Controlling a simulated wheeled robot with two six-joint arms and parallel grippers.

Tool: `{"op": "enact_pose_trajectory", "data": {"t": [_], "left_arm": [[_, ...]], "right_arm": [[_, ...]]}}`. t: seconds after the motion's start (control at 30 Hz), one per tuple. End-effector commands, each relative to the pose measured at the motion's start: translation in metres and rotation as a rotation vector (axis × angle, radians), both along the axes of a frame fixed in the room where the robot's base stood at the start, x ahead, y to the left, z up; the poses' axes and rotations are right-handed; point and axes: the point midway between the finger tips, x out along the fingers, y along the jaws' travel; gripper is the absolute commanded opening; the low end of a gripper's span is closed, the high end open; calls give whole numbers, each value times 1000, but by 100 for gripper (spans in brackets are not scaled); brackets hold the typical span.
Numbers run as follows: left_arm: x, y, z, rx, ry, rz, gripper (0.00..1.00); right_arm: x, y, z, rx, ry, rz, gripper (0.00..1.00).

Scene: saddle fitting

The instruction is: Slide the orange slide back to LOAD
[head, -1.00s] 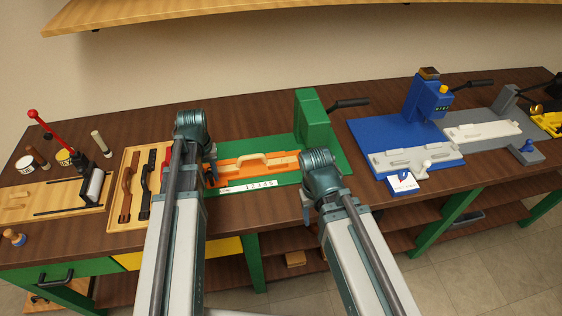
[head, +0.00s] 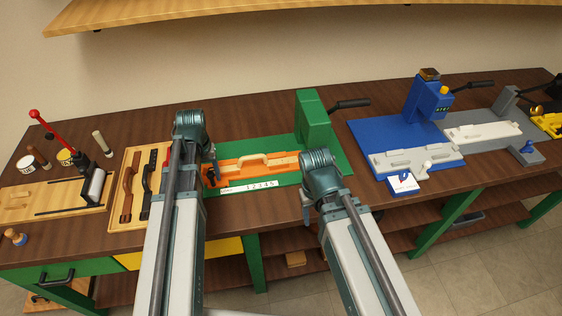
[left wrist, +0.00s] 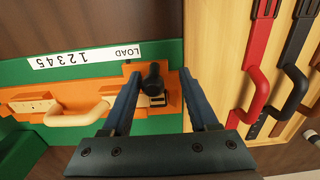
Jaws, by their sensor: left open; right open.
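The orange slide (head: 232,182) lies on the green base (head: 290,178) in the head view, with a pale handle (head: 252,161) on it. In the left wrist view the orange slide (left wrist: 172,112) has a black knob (left wrist: 153,80) at its end. An orange tab (left wrist: 128,68) sits beside the word LOAD on the white scale strip (left wrist: 85,55). My left gripper (left wrist: 160,74) is open, its fingers on either side of the knob; contact cannot be told. My left gripper (head: 211,180) is partly hidden by its wrist in the head view. My right gripper (head: 307,212) is open near the bench's front edge.
A wooden tray (head: 118,219) with red, brown and black handles is left of the green base. A green block (head: 313,118) with a black lever stands behind. A blue station (head: 365,137) is to the right. Bare bench lies between green and blue bases.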

Motion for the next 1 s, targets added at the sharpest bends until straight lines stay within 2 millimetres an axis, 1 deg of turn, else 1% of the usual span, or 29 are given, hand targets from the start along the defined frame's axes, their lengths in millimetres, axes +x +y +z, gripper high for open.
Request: {"op": "enact_pose_trajectory", "data": {"t": [0.2, 0.7, 0.8, 1.0], "left_arm": [[0, -1, 18, -1, 0, -1, 60], [0, -1, 56, -1, 0, -1, 60], [0, -1, 59, -1, 0, -1, 60], [0, -1, 58, -2, -1, -1, 60]], "right_arm": [[0, 0, 19, 0, 0, 0, 60], [0, 0, 56, 0, 0, 0, 60], [0, 0, 59, 0, 0, 0, 60], [0, 0, 58, 0, 0, 0, 60]]}}
